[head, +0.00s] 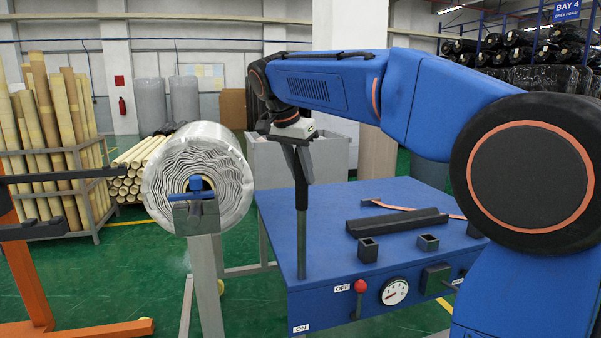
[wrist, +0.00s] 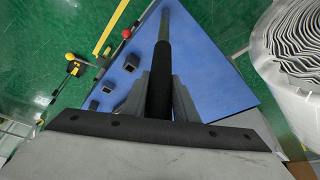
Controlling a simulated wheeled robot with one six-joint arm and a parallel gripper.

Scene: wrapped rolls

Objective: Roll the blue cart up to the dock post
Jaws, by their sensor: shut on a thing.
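The blue cart (head: 345,215) has a flat blue top and a front panel with a gauge, a red-knobbed lever and ON and OFF labels. A grey upright handle (head: 301,245) rises from its near left corner. My gripper (head: 297,172) is shut on the black grip of this handle. In the wrist view the black grip (wrist: 159,85) stands between the two fingers of my gripper (wrist: 160,92), and the cart top (wrist: 215,75) spreads below. The cart's wheels are hidden. I cannot make out a dock post for certain.
A wrapped white roll (head: 195,160) on a grey stand (head: 206,270) is left of the cart. An orange frame (head: 28,275) stands at far left, before a rack of tubes (head: 60,140). Black bars and small blocks lie on the cart. Green floor (head: 130,275) shows between stand and frame.

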